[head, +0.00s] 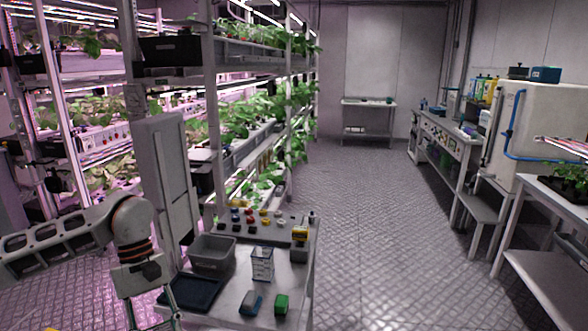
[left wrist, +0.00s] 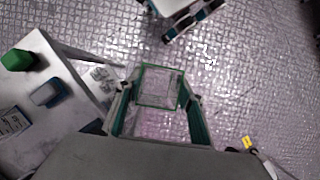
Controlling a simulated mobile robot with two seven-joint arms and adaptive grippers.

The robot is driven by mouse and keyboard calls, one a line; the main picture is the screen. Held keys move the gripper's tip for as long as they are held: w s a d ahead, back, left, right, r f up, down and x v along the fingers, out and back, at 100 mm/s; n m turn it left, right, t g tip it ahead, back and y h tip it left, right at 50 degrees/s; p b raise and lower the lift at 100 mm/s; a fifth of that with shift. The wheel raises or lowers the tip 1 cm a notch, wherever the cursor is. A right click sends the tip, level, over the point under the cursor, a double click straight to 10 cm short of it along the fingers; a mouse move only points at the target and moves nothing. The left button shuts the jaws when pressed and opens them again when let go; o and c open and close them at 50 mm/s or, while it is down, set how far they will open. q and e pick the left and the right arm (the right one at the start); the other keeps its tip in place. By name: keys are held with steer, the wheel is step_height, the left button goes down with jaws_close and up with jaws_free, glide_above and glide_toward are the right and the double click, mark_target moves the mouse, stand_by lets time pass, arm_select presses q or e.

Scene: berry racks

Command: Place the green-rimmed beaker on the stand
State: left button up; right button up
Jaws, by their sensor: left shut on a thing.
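The green-rimmed beaker (left wrist: 158,88) is clear, with a squarish green rim, and sits between the fingers in the left wrist view. My left gripper (left wrist: 158,112) is shut on it, one finger on each side. It hangs over the floor, beside the table edge. In the head view my left gripper is at the bottom edge and mostly cut off. A clear and white lattice-like object (head: 262,264) stands on the table; I cannot tell whether it is the stand. My right gripper is not in view.
The table (head: 232,303) also carries a grey bin (head: 212,254), a dark tray (head: 192,291), a green block (head: 282,304), a blue-grey item (head: 251,303) and a yellow-topped device (head: 299,242). Plant racks stand behind it. The floor to the right is open.

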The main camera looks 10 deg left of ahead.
arm_select(q)
steer(key=w+d+r+m+g+y+p, duration=0.1)
steer(key=w+d+r+m+y, duration=0.2)
steer(key=d+m, duration=0.6)
steer(key=shift+w+d+p, duration=0.25)
steer(key=shift+d+p, duration=0.1)
steer(key=shift+d, duration=0.25)
steer(key=shift+w+r, duration=0.1)
